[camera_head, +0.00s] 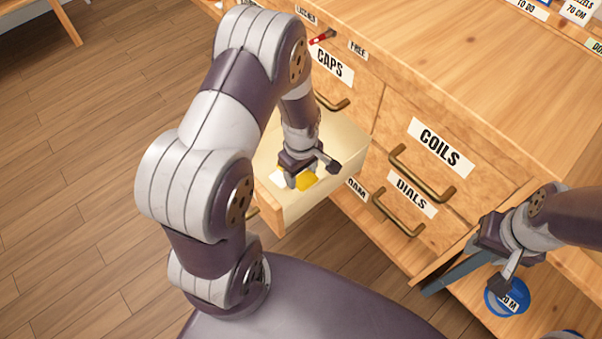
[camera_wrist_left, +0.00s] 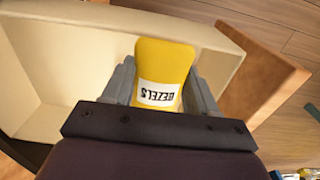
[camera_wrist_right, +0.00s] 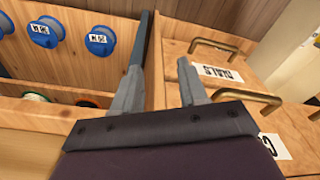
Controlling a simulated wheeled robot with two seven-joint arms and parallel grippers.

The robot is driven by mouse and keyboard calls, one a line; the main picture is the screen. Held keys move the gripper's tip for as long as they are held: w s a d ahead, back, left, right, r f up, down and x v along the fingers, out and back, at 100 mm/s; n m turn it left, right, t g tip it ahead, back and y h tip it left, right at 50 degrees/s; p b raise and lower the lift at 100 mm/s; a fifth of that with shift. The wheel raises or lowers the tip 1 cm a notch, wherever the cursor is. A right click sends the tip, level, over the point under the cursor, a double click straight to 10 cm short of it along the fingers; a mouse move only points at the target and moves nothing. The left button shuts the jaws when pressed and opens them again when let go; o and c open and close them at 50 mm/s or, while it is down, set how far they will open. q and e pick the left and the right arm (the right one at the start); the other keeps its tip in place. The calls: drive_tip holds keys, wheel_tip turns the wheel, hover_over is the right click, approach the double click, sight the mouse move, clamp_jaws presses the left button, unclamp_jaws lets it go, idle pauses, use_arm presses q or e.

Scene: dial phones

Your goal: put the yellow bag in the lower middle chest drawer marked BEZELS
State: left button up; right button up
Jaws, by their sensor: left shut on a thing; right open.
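The yellow bag (camera_wrist_left: 163,65) has a white label reading BEZELS, upside down in the left wrist view. My left gripper (camera_wrist_left: 160,85) is shut on it, a finger on each side. In the head view the bag (camera_head: 308,180) and left gripper (camera_head: 298,180) are over or inside a pulled-out drawer (camera_head: 322,195) with cream walls. The drawer's wooden front (camera_wrist_left: 275,75) shows at the right in the left wrist view. Its label is hidden. The bag's height above the drawer floor is hard to tell. My right gripper (camera_wrist_right: 160,90) is open, with no thing clearly between its fingers.
The chest's DIALS drawer (camera_head: 400,215) and COILS drawer (camera_head: 430,160) are shut, right of the open drawer. A CAPS drawer (camera_head: 345,85) is above it. Blue spools (camera_wrist_right: 45,32) sit near my right gripper. A long grey bar (camera_head: 455,270) lies beside that gripper; contact is unclear.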

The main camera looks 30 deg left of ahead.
use_arm(q)
drive_tip(key=shift+f, duration=0.55)
drive_tip(key=o, duration=1.1)
drive_tip(key=shift+c, duration=0.2)
wheel_tip(320, 180, up, 13)
drive_tip(key=p, duration=0.6)
drive_tip(key=s+d+r+m+t, duration=0.1)
drive_tip(key=s+d+r+m, duration=0.2)
drive_tip(key=s+r+m, duration=0.4)
wheel_tip(320, 180, up, 2)
drive_tip(key=m, duration=0.6)
drive_tip(key=shift+d+m, duration=0.3)
drive_tip(key=shift+m, duration=0.1)
